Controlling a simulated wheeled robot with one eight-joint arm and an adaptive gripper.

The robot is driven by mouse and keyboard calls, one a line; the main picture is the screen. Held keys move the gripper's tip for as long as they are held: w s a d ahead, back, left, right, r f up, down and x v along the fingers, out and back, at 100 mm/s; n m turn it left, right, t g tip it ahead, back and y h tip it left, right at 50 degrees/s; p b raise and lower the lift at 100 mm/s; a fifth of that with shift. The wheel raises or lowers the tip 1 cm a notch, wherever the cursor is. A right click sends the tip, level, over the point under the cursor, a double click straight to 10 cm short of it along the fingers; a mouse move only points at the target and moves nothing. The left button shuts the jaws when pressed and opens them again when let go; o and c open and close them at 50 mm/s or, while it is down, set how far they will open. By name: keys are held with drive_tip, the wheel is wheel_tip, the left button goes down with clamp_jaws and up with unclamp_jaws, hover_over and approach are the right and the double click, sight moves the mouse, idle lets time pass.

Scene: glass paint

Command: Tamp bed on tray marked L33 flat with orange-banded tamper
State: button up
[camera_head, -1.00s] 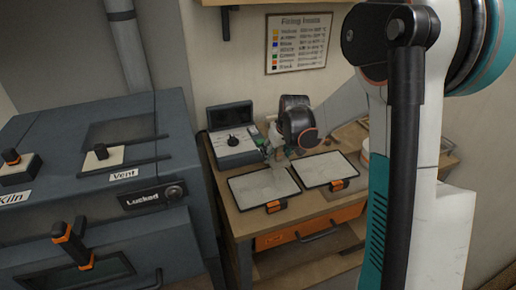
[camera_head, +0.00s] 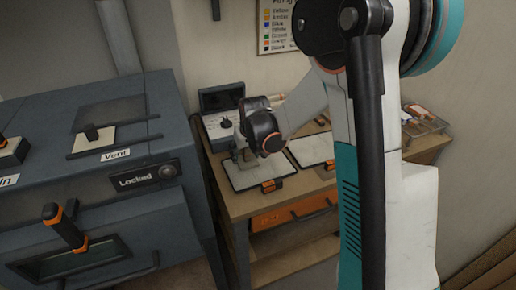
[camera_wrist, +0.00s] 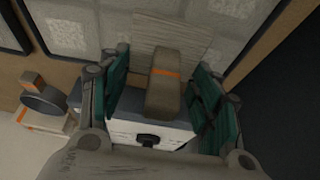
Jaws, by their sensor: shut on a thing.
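My gripper (camera_wrist: 160,92) is shut on the orange-banded tamper (camera_wrist: 164,85), gripping its brown handle between green-padded fingers. The tamper's pale flat plate (camera_wrist: 170,38) shows beyond the handle, over or on a pale bed; I cannot tell if it touches. In the head view my gripper (camera_head: 243,156) is over the back part of the left tray (camera_head: 268,186), which has a dark rim, a pale bed and an orange tab in front. A second similar tray (camera_head: 322,164) lies to its right, partly behind my arm. No L33 mark is readable.
A control box with a knob (camera_head: 225,123) stands behind the left tray. A dark kiln (camera_head: 130,215) stands left of the bench. A drawer (camera_head: 285,216) is under the trays. A clear bin of items (camera_head: 422,120) is at the bench's right end.

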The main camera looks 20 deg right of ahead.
sight(242, 168)
drive_tip(key=a, duration=0.3)
drive_tip(key=s, duration=0.5)
drive_tip(key=shift+s+d+p, duration=0.1)
drive_tip(key=shift+s+p, duration=0.2)
drive_tip(key=shift+s, duration=0.05)
drive_tip(key=d, duration=0.8)
drive_tip(key=d+b, duration=0.1)
drive_tip(key=d, duration=0.3)
drive_tip(key=shift+w+d, duration=0.25)
drive_tip(key=shift+w, duration=0.05)
drive_tip(key=shift+a+f, duration=0.1)
drive_tip(key=shift+f, duration=0.05)
drive_tip(key=shift+f+b, duration=0.55)
drive_tip(key=shift+b, duration=0.3)
drive_tip(key=shift+r, duration=0.1)
drive_tip(key=shift+r+p, duration=0.8)
drive_tip(key=shift+r, duration=0.25)
